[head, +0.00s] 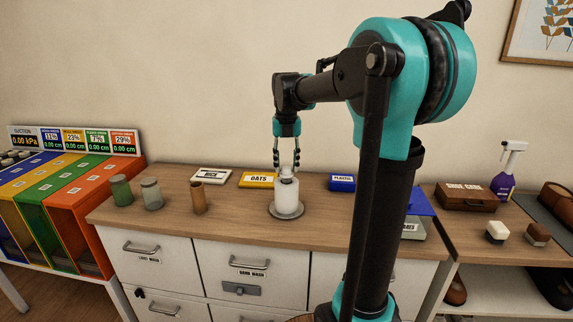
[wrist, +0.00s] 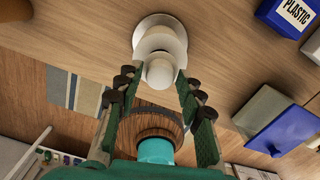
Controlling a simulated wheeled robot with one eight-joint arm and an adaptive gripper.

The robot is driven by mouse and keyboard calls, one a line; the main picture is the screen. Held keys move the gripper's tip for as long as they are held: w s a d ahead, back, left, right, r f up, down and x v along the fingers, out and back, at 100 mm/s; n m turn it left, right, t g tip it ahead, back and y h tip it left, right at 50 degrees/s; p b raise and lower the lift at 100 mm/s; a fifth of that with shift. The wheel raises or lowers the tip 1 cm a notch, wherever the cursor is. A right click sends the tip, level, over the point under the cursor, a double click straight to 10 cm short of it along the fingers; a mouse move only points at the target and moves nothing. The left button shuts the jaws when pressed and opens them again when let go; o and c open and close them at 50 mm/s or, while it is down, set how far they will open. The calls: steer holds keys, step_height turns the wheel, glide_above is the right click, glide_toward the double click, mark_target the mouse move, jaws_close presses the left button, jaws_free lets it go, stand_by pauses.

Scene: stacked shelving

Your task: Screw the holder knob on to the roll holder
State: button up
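The roll holder stands upright on the wooden counter, with a round grey base (head: 287,212) and a white roll (head: 286,195) on it. The base also shows in the wrist view (wrist: 143,24). The pale rounded holder knob (head: 287,171) is at the top of the roll; in the wrist view the knob (wrist: 160,73) lies in line with the roll. I cannot tell whether it is threaded on. My gripper (head: 286,165) points down directly above the roll. In the wrist view its fingers (wrist: 160,78) are apart, one on each side of the knob, with small gaps visible.
Green and grey jars (head: 152,194) and a brown cylinder (head: 198,198) stand left on the counter. Label boxes for oats (head: 259,180) and plastic (head: 342,183) lie behind. A blue-lidded container (head: 418,202) is right, partly behind my arm. The counter around the base is clear.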

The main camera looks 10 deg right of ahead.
steer(key=c, duration=0.8)
steer(key=m, duration=0.5)
steer(key=shift+m, duration=0.3)
steer(key=shift+c, duration=0.2)
steer(key=m, duration=0.4)
steer(key=shift+m, duration=0.9)
steer(key=m, duration=0.5)
steer(key=shift+m, duration=0.4)
steer(key=m, duration=0.5)
steer(key=shift+m, duration=0.4)
